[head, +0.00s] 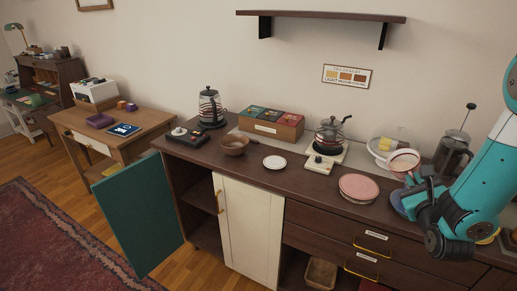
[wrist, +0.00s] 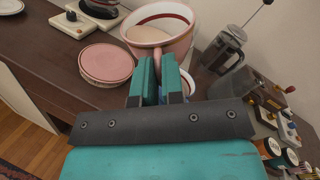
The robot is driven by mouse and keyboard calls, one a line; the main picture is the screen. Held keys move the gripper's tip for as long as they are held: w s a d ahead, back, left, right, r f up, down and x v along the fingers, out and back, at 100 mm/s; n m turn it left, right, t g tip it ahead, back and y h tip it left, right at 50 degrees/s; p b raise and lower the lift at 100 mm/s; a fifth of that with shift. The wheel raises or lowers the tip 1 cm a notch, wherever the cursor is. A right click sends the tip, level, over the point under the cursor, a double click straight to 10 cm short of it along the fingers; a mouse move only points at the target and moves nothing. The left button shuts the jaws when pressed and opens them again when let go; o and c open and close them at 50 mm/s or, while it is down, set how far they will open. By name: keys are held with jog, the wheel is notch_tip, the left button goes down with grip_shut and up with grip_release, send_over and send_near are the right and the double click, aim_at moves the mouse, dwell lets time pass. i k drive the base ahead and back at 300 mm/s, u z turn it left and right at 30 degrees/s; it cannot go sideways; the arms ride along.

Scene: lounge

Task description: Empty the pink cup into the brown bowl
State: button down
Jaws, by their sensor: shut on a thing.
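The pink cup (head: 404,162) is at the right of the counter in the head view, held at my gripper. In the wrist view the pink cup (wrist: 183,43) has a pale rim, a dark red band inside and a pale beige surface within; I cannot tell whether that is its contents. My gripper (wrist: 161,78) is shut on the cup's handle, with the cup just beyond the fingertips. The brown bowl (head: 234,149) stands on the counter, far to the left of the cup, and its inside looks empty. It is not in the wrist view.
Between cup and bowl on the counter (head: 313,195) are a pink plate stack (head: 359,187), a glass teapot (head: 329,137) on a stand and a white saucer (head: 274,162). A box of packets (head: 271,124) is behind. A French press (head: 453,151) stands right. A green cabinet door (head: 125,213) hangs open.

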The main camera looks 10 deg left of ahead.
aim_at(234, 144)
jog(key=i, duration=0.55)
jog(key=u, duration=2.6)
jog(key=i, duration=1)
jog(key=z, duration=2.2)
